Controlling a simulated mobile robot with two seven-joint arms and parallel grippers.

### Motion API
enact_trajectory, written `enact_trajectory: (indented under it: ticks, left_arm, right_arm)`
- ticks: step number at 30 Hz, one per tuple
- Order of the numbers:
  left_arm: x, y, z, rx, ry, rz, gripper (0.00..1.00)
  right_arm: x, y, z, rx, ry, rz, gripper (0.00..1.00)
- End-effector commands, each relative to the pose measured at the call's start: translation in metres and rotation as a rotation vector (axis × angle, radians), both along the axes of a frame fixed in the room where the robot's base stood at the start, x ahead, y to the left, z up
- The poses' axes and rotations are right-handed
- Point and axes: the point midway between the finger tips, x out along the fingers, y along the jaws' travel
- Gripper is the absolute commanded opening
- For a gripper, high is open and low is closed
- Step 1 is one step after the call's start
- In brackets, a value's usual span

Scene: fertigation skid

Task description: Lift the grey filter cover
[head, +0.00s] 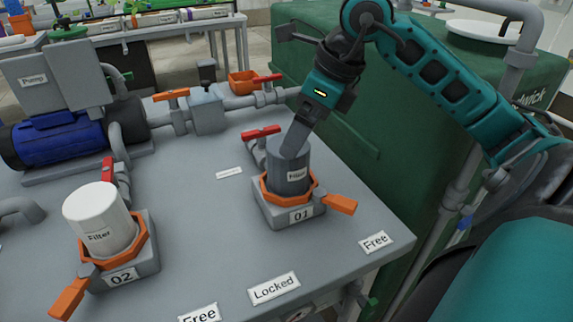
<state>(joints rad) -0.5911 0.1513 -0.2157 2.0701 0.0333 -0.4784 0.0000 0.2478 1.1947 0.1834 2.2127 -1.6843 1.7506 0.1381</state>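The grey filter cover (287,176) is a dark grey cylinder standing upright in the orange ring (267,198) of the housing marked 01 (301,215). The orange lever (341,204) of that ring points to the right and slightly down, roughly toward the right-hand "Free" label (375,242). My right gripper (293,154) comes down tilted from the upper right. One broad grey finger overlaps the top of the cover. The other finger is hidden, so I cannot tell whether the gripper grips the cover. My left gripper is not in view.
A white filter cover (98,220) stands in the housing marked 02 (122,277), with its orange lever (68,298) toward the lower left. Pipes with a red valve handle (261,132) run behind the grey cover. A blue pump (60,140) stands at left. A "Locked" label (274,288) lies in front.

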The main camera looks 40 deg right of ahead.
Motion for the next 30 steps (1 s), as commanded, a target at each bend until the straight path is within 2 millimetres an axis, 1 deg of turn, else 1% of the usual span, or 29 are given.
enact_trajectory:
  ticks: [1, 3, 10, 18, 21, 28, 30]
  left_arm:
    - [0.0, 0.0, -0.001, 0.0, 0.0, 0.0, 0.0]
    - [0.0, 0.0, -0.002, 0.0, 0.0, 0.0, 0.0]
    - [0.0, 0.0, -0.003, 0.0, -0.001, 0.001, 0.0]
    - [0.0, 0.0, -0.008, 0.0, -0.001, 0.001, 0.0]
    - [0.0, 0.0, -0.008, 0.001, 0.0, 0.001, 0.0]
    - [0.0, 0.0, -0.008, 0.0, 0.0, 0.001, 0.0]
    - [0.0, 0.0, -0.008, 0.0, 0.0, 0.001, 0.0]
  right_arm:
    - [0.003, 0.002, -0.01, 0.003, 0.003, 0.001, 1.0]
    - [0.006, 0.003, -0.018, 0.003, 0.003, -0.001, 1.0]
    - [0.013, 0.006, -0.034, 0.003, 0.001, 0.0, 1.0]
    - [0.029, 0.011, -0.069, 0.004, 0.002, 0.001, 1.0]
    - [0.031, 0.012, -0.075, 0.002, 0.0, 0.0, 1.0]
    - [0.031, 0.012, -0.075, 0.0, 0.0, 0.0, 1.0]
    - [0.031, 0.012, -0.075, 0.0, 0.0, 0.0, 0.93]
